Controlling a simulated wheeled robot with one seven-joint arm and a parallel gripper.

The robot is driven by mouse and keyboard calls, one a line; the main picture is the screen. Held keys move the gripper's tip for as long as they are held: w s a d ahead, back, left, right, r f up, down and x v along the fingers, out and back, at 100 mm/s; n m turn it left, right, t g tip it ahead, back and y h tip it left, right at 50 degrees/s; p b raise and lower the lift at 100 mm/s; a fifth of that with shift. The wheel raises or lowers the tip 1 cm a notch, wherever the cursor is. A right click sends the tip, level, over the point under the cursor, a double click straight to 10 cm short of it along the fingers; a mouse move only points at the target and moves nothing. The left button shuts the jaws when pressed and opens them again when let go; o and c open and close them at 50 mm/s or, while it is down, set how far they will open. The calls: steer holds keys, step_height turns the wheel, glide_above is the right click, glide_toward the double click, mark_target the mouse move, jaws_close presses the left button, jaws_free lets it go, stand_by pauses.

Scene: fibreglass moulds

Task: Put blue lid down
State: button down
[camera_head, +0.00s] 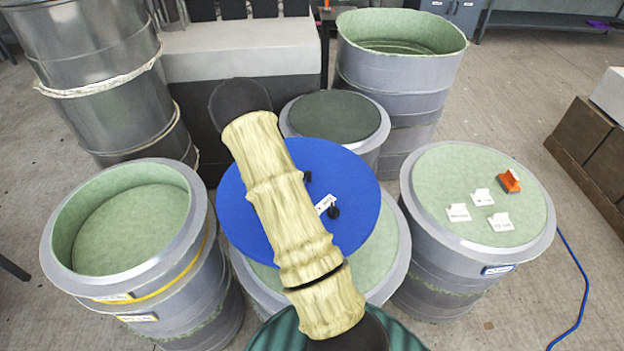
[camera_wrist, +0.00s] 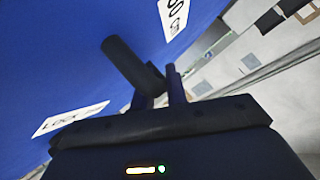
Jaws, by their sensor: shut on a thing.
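The blue lid (camera_head: 350,182) is a flat round disc with a white label and dark handle parts on top. In the head view it overlaps the front middle drum (camera_head: 392,262), whose pale green top shows around the lid's lower edge; I cannot tell the gap between them. My sleeved arm crosses in front of the lid and hides its middle and my gripper. In the wrist view the lid (camera_wrist: 60,60) fills the left, with two white labels. My gripper (camera_wrist: 160,92) there is shut on its black handle (camera_wrist: 128,62).
An open green-lined drum (camera_head: 130,225) stands left. A drum (camera_head: 480,195) with white cards and an orange item (camera_head: 509,181) on its top stands right. A dark-topped drum (camera_head: 338,116) and a tall open drum (camera_head: 400,50) stand behind. A blue hose (camera_head: 585,290) lies on the floor at right.

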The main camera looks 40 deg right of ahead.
mark_target(229, 226)
steer(key=a+n+t+y+p, duration=0.1)
steer(key=a+n, duration=0.1)
steer(key=a, duration=0.1)
steer(key=w+a+r+n+t+y+p, duration=0.1)
steer(key=a+n+y, duration=0.1)
steer(key=a, duration=0.2)
steer(key=w+a+r+n+t+y+p, duration=0.1)
steer(key=a+t, duration=0.1)
steer(key=a, duration=0.1)
steer(key=shift+w+a+r+n+p, duration=0.15)
steer(key=shift+a+r+n+p, duration=0.1)
steer(key=shift+n+p, duration=0.15)
steer(key=a+n+y+p, duration=0.1)
steer(key=a+n+y, duration=0.1)
steer(key=a, duration=0.2)
steer(key=s+a+r+n+t+y+p, duration=0.1)
steer(key=a+n+y, duration=0.1)
steer(key=a, duration=0.2)
steer(key=a+n+y+p, duration=0.1)
steer(key=a+y, duration=0.1)
steer(key=a, duration=0.3)
steer(key=shift+s+r+n+t, duration=0.25)
steer(key=shift+s+n+t, duration=0.15)
steer(key=shift+a, duration=0.1)
steer(key=shift+f, duration=0.1)
